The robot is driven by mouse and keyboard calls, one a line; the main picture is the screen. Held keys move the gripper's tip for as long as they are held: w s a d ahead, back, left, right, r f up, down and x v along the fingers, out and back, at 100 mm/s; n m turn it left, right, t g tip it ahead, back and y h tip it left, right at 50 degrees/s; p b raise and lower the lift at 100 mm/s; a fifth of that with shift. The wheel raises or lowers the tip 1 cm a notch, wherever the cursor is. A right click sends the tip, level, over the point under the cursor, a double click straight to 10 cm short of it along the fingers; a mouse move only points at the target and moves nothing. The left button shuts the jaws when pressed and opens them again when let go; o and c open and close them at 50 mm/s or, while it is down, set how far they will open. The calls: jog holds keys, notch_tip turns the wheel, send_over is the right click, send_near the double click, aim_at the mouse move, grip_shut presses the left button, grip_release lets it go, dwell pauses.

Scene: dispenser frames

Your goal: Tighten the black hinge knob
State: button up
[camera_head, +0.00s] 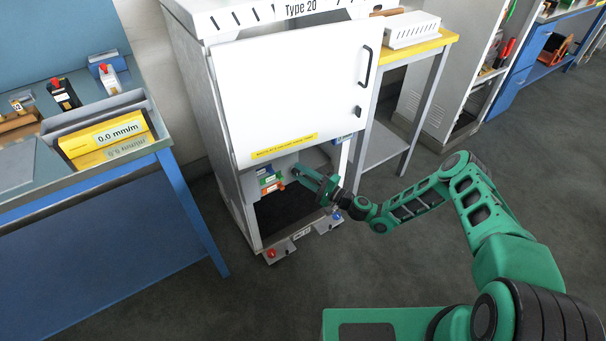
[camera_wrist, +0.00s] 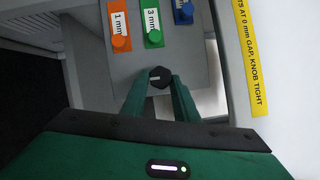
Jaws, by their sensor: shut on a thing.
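The black hinge knob (camera_wrist: 160,77) shows in the wrist view, a small dark rounded knob with a light mark on its face, against a grey panel. My gripper (camera_wrist: 159,84) has its green fingers on either side of the knob and is shut on it. In the head view my gripper (camera_head: 300,173) reaches into the lower opening of the white cabinet marked Type 20 (camera_head: 290,80), below its door. The knob is hidden behind the gripper there, so I cannot tell from this view how it sits.
Orange, green and blue gauge tags (camera_wrist: 120,25) hang just above the knob. A yellow label (camera_wrist: 253,60) runs along the white door at right. A blue workbench (camera_head: 95,240) with a 0.0 mm/m display (camera_head: 105,137) stands at left. Grey floor is open in front.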

jog(key=shift+d+f, duration=0.2)
jog(key=shift+f, duration=0.05)
jog(key=o, duration=1.1)
jog(key=shift+c, duration=0.2)
jog(key=shift+a+r, duration=0.1)
jog(key=v, duration=1)
jog(key=shift+s+d, duration=0.15)
jog(key=shift+d, duration=0.2)
